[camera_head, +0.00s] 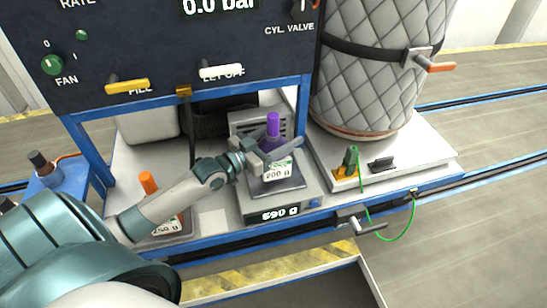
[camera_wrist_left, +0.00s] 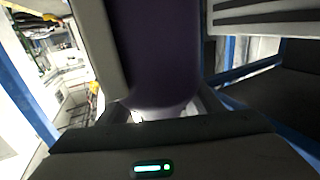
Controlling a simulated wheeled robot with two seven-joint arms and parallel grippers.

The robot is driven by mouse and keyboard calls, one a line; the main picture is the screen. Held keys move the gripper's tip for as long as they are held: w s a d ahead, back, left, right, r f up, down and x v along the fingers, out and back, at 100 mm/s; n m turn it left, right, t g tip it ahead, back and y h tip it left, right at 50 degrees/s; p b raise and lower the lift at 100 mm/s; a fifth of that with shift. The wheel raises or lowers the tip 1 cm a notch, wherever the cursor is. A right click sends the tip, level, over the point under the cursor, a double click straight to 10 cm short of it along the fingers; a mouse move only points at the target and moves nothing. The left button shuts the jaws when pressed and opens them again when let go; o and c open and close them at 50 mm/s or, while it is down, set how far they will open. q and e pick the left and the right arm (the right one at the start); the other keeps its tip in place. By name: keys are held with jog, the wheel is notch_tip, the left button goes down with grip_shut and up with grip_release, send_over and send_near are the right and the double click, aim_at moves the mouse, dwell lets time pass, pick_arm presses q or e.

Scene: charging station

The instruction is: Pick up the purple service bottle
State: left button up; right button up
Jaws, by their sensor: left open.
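The purple service bottle (camera_head: 273,125) stands upright on the scale (camera_head: 272,214) in the head view, with a "200 g" label low on its front. My left gripper (camera_head: 280,158) reaches in from the left at the bottle's body, with its fingers open around it. The fingers hide part of the body. In the left wrist view the dark purple bottle (camera_wrist_left: 160,50) fills the space in front of the palm, between the fingers. Contact with the fingers cannot be told. My right gripper is not in view.
An orange-capped bottle (camera_head: 148,183) with a "250 g" label stands left, partly behind my arm. A control panel (camera_head: 150,50) hangs above on a blue frame. A quilted tank (camera_head: 365,60) stands right, with a green plug (camera_head: 351,158) and cable before it.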

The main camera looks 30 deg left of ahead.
pick_arm(q)
grip_shut()
jog(key=shift+r, duration=0.1)
dwell(0.4)
jog(key=shift+r+b, duration=0.3)
jog(key=shift+r, duration=0.5)
notch_tip(320, 180, up, 3)
jog(key=shift+f+b, duration=0.2)
jog(key=shift+b, duration=0.15)
jog(key=d+r+b, duration=0.1)
jog(key=d+r, duration=0.5)
jog(key=d, duration=0.5)
jog(key=shift+s+d+r+b, duration=0.3)
jog(key=shift+s+r, duration=0.1)
jog(key=shift+s, duration=0.05)
